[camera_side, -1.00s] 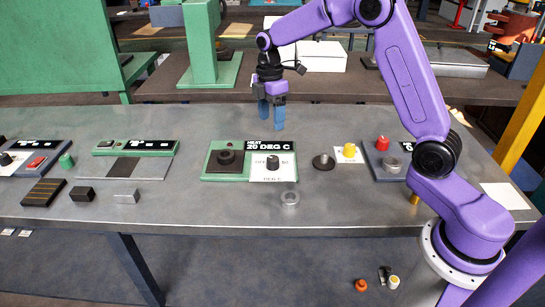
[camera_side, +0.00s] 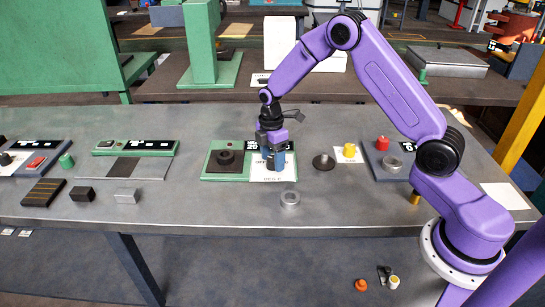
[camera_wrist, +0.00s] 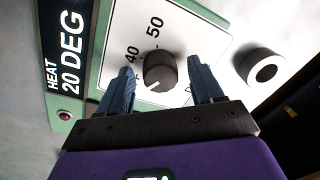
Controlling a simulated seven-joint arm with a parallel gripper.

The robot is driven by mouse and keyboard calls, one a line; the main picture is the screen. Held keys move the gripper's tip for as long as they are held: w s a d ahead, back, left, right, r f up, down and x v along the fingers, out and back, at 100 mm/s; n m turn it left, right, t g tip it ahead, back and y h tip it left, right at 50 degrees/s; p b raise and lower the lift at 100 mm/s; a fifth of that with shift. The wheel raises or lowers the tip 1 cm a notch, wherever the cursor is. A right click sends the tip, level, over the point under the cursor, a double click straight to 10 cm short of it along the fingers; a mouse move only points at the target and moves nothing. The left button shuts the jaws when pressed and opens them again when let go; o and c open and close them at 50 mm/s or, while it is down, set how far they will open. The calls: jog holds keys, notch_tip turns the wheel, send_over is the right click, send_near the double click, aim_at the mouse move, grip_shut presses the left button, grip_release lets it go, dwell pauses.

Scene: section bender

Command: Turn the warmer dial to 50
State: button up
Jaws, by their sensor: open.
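The warmer dial (camera_wrist: 160,71) is a dark round knob with a white pointer mark, on a white plate with the numbers 40 and 50 in view. The pointer faces the lower left in the wrist view, away from the 50. The warmer's display (camera_wrist: 69,60) reads HEAT 20 DEG. My gripper (camera_wrist: 163,82) is open, with one blue finger on each side of the dial and a gap on both sides. In the side view my gripper (camera_side: 273,166) is low over the white plate (camera_side: 272,178) and hides the dial and part of the display.
A dark round knob (camera_side: 226,157) sits on the green warmer base (camera_side: 212,176), left of the plate. A metal ring (camera_side: 289,198) lies in front. A dark disc (camera_side: 323,162) and a yellow knob (camera_side: 349,150) are to the right.

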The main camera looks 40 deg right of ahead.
jog(key=c, duration=1.1)
jog(key=shift+o, duration=0.2)
jog(key=shift+m, duration=0.3)
jog(key=m, duration=1.1)
jog(key=shift+m, duration=0.3)
jog(key=m, duration=0.6)
jog(key=shift+t, duration=0.4)
jog(key=m, duration=0.5)
jog(key=shift+m, duration=0.5)
